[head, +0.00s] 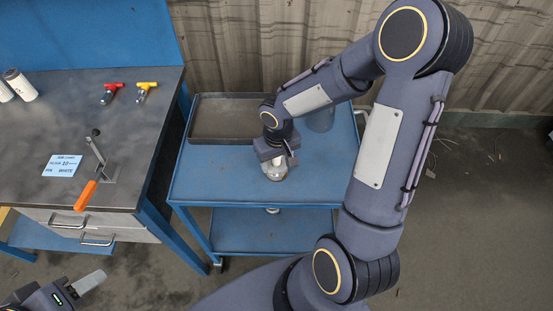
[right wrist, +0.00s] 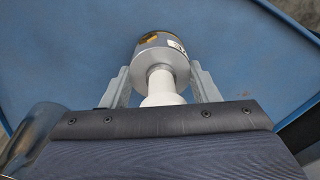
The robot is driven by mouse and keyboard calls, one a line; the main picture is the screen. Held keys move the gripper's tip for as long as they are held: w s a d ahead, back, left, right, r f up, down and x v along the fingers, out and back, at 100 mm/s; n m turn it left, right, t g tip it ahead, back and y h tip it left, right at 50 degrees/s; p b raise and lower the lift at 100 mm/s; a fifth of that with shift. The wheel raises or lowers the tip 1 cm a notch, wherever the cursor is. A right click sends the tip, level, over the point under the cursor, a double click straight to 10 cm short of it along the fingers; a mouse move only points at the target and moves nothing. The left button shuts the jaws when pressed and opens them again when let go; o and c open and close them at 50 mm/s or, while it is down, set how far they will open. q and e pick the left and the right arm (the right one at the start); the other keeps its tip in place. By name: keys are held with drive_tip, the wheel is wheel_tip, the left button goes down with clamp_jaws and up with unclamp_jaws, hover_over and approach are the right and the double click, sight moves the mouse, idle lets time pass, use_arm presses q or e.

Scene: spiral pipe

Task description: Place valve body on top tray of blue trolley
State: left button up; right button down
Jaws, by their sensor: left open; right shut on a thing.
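The valve body (head: 276,173) is a silver, rounded cylinder with a white neck; in the right wrist view it shows a yellow mark (right wrist: 160,62). My right gripper (head: 280,156) is shut on its neck, with one finger on each side in the right wrist view (right wrist: 163,88). The valve body is upright over the front middle of the blue trolley's top tray (head: 215,178). I cannot tell whether its base touches the tray. My left gripper (head: 75,291) is open at the bottom left corner, partly out of frame, away from the trolley.
A dark shallow tray (head: 195,122) lies at the trolley's back left. The workbench (head: 60,120) at left holds red (head: 111,91) and yellow (head: 146,90) handled parts, white cylinders (head: 20,85) and an orange-handled clamp (head: 87,194).

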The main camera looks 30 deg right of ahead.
drive_tip(key=shift+f, duration=0.15)
drive_tip(key=c, duration=0.5)
unclamp_jaws()
drive_tip(key=r, duration=1.1)
drive_tip(key=shift+s+p, duration=0.25)
drive_tip(key=shift+p, duration=0.15)
drive_tip(key=shift+s+r, duration=0.2)
drive_tip(key=shift+r, duration=0.55)
drive_tip(key=s+a+r+t+y, duration=0.2)
drive_tip(key=s, duration=0.5)
drive_tip(key=s+a+r+t+y, duration=0.1)
drive_tip(key=s+a+r+t, duration=0.1)
drive_tip(key=s, duration=0.6)
drive_tip(key=shift+a+r+m+t+y, duration=0.2)
drive_tip(key=shift+r+m+t+y, duration=0.25)
drive_tip(key=shift+r, duration=0.25)
